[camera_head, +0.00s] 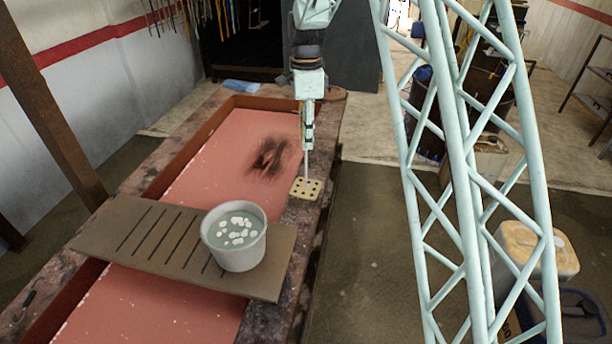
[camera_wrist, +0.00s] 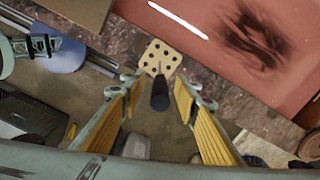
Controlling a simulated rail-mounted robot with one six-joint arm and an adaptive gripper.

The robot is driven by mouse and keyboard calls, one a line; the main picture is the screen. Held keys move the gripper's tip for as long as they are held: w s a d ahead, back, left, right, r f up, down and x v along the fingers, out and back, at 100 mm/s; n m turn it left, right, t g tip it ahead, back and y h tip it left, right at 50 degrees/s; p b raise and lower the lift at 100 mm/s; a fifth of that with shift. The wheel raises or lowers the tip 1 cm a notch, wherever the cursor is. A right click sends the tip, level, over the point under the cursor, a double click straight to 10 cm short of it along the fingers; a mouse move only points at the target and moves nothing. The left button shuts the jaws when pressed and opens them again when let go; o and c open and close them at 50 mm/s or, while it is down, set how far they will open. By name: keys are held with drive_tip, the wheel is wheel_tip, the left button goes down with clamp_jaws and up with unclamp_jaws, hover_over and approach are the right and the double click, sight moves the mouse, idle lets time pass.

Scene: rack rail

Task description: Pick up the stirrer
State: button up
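The stirrer is upright in a holed tan block (camera_head: 308,189), on the right rim of the trough. Its thin pale rod (camera_head: 306,166) shows below my gripper (camera_head: 307,142) in the head view. In the wrist view its dark round handle end (camera_wrist: 160,95) lies between the two yellow-padded fingers of my gripper (camera_wrist: 159,88), with a gap on each side. The gripper is open and points down over the block, which also shows in the wrist view (camera_wrist: 159,50). The head view does not show the handle clearly.
A grey bucket (camera_head: 235,258) of liquid with pale lumps stands on a slotted board (camera_head: 135,235) laid across the red trough (camera_head: 215,185). A blue cloth (camera_head: 242,86) lies at the far end. A pale lattice column (camera_head: 455,180) rises at right.

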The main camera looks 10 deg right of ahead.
clamp_jaws()
drive_tip(key=shift+r, duration=0.1)
drive_tip(key=shift+r, duration=1.7)
drive_tip(key=s+r+b, duration=0.1)
drive_tip(key=s, duration=1.5)
drive_tip(key=shift+d+r+b, duration=0.15)
drive_tip(key=shift+r+b, duration=0.05)
drive_tip(key=shift+b, duration=0.15)
drive_tip(key=shift+r, duration=0.1)
drive_tip(key=shift+r+p, duration=0.9)
drive_tip(key=shift+r, duration=0.55)
drive_tip(key=shift+w, duration=0.1)
